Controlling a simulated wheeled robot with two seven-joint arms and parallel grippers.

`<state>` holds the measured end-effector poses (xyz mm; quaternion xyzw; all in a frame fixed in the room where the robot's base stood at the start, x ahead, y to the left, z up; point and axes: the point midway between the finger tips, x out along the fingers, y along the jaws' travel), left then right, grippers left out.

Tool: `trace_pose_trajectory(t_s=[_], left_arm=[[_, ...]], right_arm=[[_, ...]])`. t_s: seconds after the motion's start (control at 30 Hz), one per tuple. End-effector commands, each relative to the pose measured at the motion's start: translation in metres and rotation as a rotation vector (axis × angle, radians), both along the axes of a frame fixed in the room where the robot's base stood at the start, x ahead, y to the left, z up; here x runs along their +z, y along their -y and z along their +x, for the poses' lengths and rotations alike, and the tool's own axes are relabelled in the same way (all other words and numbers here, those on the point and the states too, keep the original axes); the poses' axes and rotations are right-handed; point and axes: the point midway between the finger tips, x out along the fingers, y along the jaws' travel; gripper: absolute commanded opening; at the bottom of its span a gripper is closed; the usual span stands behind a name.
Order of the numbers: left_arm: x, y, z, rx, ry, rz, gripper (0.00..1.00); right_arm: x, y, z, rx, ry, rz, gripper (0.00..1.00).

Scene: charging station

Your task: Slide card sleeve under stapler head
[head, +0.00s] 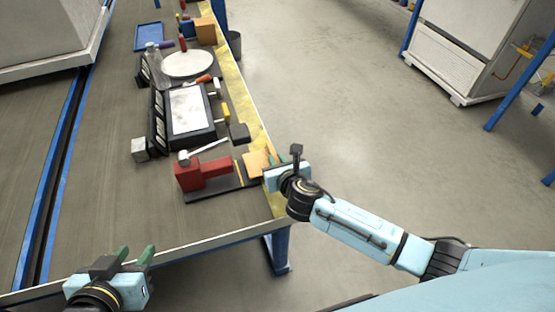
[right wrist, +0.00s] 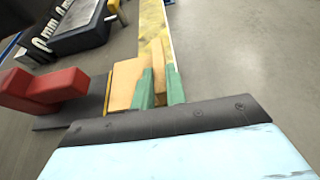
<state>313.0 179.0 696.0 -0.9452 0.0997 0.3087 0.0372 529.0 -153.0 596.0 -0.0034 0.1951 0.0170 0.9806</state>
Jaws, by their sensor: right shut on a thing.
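The red stapler (head: 205,172) stands on a dark base plate (head: 222,191) near the table's right edge. It also shows at the left of the right wrist view (right wrist: 45,90). The tan card sleeve (head: 256,160) lies just right of the stapler, over the plate's right end. My right gripper (right wrist: 160,88) is shut on the sleeve's raised right part; the flat part (right wrist: 125,82) extends left of the fingers toward the stapler. A yellow line on the plate lies between sleeve and stapler. My left gripper (head: 136,254) is open and empty at the table's front left.
Behind are a black framed tray (head: 207,136), a round white disc (head: 188,64) and a clear bottle (head: 157,65). A yellow strip runs along the table's right edge. The table's front middle is clear.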

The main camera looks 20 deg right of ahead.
Motion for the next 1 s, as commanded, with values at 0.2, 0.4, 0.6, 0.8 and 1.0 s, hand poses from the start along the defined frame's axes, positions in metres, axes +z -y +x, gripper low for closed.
trace_pose_trajectory(t_s=[0.2, 0.4, 0.6, 0.8, 1.0], left_arm=[[-0.0004, 0.0001, -0.0002, 0.000, -0.001, 0.000, 0.36], [0.0028, 0.0001, -0.0002, 0.000, -0.001, 0.000, 0.36], [0.0065, 0.0000, -0.0003, 0.000, -0.001, 0.000, 0.36], [0.0059, 0.0000, -0.0003, 0.000, -0.001, 0.000, 0.36], [0.0060, 0.0000, -0.0002, 0.000, -0.001, 0.000, 0.36]], right_arm=[[0.0002, -0.0001, 0.0001, 0.000, 0.000, 0.001, 0.00], [0.0006, -0.0007, 0.0000, 0.000, -0.001, 0.000, 0.00], [0.0007, -0.0017, 0.0000, 0.000, 0.000, 0.000, 0.00], [0.0000, -0.0017, 0.0000, 0.000, 0.000, 0.000, 0.00], [-0.0001, -0.0016, 0.0000, 0.000, 0.000, 0.001, 0.00]])
